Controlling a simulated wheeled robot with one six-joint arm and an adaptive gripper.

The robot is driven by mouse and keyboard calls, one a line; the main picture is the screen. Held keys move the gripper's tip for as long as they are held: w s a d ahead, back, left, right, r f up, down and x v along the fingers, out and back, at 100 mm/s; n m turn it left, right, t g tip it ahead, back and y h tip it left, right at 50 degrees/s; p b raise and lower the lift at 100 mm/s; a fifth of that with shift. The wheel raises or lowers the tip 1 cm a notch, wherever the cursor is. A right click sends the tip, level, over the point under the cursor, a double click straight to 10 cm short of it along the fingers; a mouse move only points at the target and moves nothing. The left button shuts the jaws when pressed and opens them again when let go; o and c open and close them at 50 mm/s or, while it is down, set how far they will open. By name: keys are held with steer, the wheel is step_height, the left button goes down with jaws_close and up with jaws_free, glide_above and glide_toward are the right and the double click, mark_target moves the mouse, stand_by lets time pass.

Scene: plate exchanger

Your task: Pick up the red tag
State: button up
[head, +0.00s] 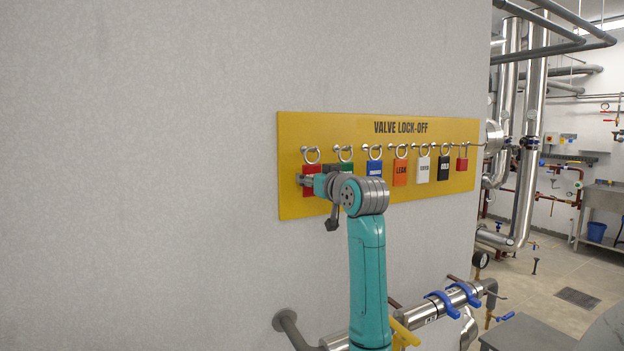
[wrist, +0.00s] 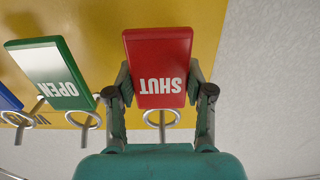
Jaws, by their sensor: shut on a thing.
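The red tag (head: 311,171) hangs by a metal ring at the left end of the yellow "VALVE LOCK-OFF" board (head: 290,134). In the wrist view the red tag (wrist: 158,60) reads "SHUT" upside down, and its ring shows below it. My gripper (wrist: 161,86) has one finger on each side of the tag and is shut on it. In the head view my gripper (head: 308,181) is at the tag, and my arm partly covers the board. The tag appears to be still at its hook; the exact contact of ring and hook is unclear.
The green "OPEN" tag (wrist: 48,72) hangs close beside the red one. Blue (head: 374,168), orange (head: 400,172), white (head: 423,169) and black (head: 443,168) tags follow to the right, then a red padlock (head: 462,163). Pipes (head: 440,305) run below the board.

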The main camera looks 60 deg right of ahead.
steer(key=shift+r, duration=0.1)
steer(key=shift+r, duration=0.65)
steer(key=v, duration=1.8)
steer(key=x, duration=1.6)
stand_by(3.8)
